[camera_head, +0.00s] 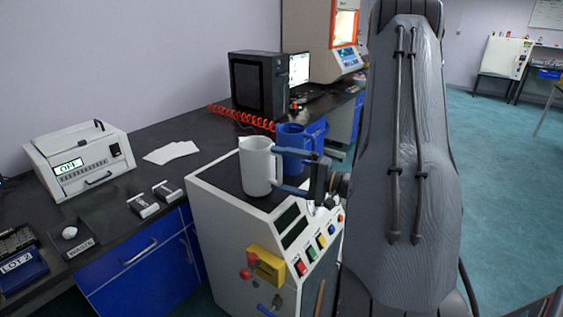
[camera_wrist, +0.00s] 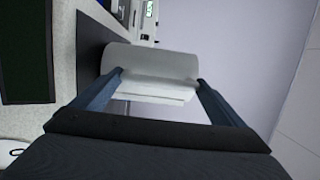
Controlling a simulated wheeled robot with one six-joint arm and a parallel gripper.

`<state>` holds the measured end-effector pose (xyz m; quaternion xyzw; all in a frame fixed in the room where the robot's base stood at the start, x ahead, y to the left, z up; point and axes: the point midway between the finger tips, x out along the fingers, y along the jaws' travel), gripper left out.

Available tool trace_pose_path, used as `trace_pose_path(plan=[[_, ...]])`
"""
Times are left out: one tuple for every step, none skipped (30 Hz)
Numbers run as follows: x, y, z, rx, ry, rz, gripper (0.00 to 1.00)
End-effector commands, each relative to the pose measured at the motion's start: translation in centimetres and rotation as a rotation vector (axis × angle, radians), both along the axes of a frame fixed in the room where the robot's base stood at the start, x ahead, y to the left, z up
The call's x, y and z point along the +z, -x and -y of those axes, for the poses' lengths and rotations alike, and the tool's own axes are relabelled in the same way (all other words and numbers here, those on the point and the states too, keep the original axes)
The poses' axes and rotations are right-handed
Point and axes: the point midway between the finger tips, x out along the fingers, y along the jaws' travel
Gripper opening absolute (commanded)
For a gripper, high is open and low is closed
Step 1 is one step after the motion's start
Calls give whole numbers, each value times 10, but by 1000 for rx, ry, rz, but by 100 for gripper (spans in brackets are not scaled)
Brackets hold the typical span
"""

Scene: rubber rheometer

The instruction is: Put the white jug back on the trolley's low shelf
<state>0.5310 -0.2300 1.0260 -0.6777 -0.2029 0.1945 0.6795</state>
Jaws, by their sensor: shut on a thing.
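The white jug (camera_head: 256,163) is upright at the black top of a white machine cabinet (camera_head: 228,222). I cannot tell whether its base touches that top. My gripper (camera_head: 276,169) comes from the right, with its blue fingers shut on the jug. In the wrist view, the jug (camera_wrist: 150,62) lies between the two fingertips of my gripper (camera_wrist: 158,78). No trolley or low shelf can be made out clearly in either view.
A blue container (camera_head: 291,140) stands just behind the jug. The cabinet front has coloured buttons and a yellow panel (camera_head: 266,266). A dark bench (camera_head: 125,207) on the left bears a white instrument (camera_head: 80,160) and small boxes. Open floor (camera_head: 490,180) lies right of my arm.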

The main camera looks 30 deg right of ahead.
Motion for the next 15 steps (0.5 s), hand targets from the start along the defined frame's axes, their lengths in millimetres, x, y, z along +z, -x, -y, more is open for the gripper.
trace_pose_path(plan=[[-1,0,0,0,-1,5,31],[-2,0,0,0,-1,5,31],[-3,0,0,0,0,6,31],[-3,0,0,0,-1,7,31],[-3,0,0,0,0,7,31],[-4,0,0,0,0,7,31],[-4,0,0,0,0,7,31],[-4,0,0,0,0,7,31],[-4,0,0,0,0,7,31],[-4,0,0,0,0,7,31],[-4,0,0,0,0,7,31],[-4,0,0,0,0,7,31],[-4,0,0,0,0,7,31],[-5,0,0,0,1,6,31],[-6,0,0,0,0,6,31]])
